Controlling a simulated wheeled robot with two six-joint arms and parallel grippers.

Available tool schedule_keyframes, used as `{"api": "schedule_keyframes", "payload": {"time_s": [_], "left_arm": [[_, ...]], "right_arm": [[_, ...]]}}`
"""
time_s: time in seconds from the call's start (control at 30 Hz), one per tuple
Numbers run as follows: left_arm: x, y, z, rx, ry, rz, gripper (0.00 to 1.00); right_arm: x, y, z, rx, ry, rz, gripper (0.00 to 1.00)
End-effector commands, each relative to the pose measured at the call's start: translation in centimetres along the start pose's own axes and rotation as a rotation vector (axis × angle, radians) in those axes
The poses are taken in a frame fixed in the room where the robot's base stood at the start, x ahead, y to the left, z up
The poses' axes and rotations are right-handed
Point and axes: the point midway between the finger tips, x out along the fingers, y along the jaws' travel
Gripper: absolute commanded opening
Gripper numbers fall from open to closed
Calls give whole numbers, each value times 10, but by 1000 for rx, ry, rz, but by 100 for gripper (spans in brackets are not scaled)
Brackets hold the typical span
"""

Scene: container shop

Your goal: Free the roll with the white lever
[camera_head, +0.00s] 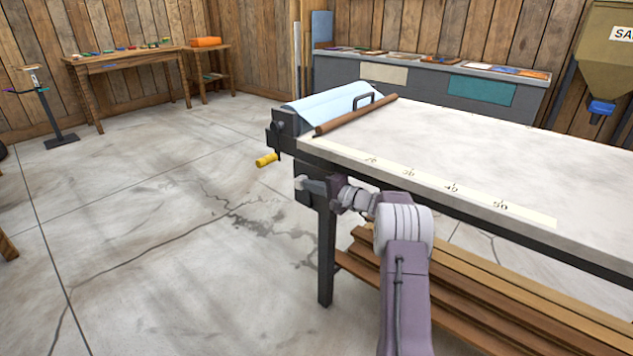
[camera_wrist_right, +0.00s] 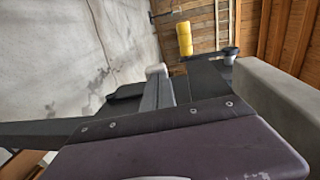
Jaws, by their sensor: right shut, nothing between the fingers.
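The blue sheet roll (camera_head: 335,104) sits at the far left end of the long table, in a dark holder. The white lever (camera_head: 299,182) shows as a small pale tip below that corner of the table. Its white end also shows in the right wrist view (camera_wrist_right: 156,70). My right gripper (camera_head: 314,187) is shut and empty, its fingertips right at the lever. The fingers hide much of the lever, and I cannot tell whether they touch it. My left gripper is not in view.
A yellow crank handle (camera_head: 267,160) sticks out left of the roll holder, above my gripper. A brown rod (camera_head: 356,115) lies across the table (camera_head: 520,150). Brown planks (camera_head: 480,290) lie under it.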

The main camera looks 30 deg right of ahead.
Motion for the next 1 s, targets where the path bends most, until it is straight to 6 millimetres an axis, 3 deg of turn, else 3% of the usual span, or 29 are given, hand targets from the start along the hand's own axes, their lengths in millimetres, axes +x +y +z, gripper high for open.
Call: {"api": "schedule_keyframes", "payload": {"time_s": [0.4, 1.0], "left_arm": [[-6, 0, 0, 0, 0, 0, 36], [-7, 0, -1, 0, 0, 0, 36]], "right_arm": [[15, -4, 0, 1, -1, 21, 0], [13, -6, 0, 2, -1, 21, 0]]}}
